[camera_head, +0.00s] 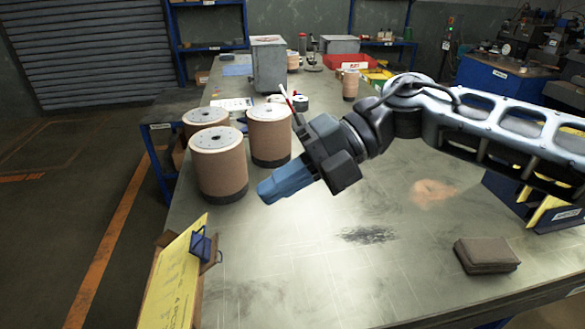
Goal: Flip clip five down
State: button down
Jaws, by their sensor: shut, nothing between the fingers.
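A yellow board (178,288) with printed writing stands tilted at the front left edge of the bench. A blue clip (203,246) sits at its upper right edge; I cannot read a number on it, so I cannot tell whether it is clip five. My gripper (268,192), with blue fingers, is shut and empty. It is above the bench, up and right of the clip and apart from it, pointing down-left. Another blue piece with yellow parts (548,212) shows at the right edge, partly hidden behind my arm.
Several brown cylinders, one of them the nearest (218,165), stand behind and left of my gripper. A brown block (486,255) lies at the front right of the bench (300,280). A grey box (268,65) stands farther back. The bench middle is mostly clear.

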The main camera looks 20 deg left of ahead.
aim_at(204, 230)
jog(key=p+x, duration=0.2)
jog(key=x, duration=0.7)
jog(key=shift+w+r, duration=0.1)
dwell(0.5)
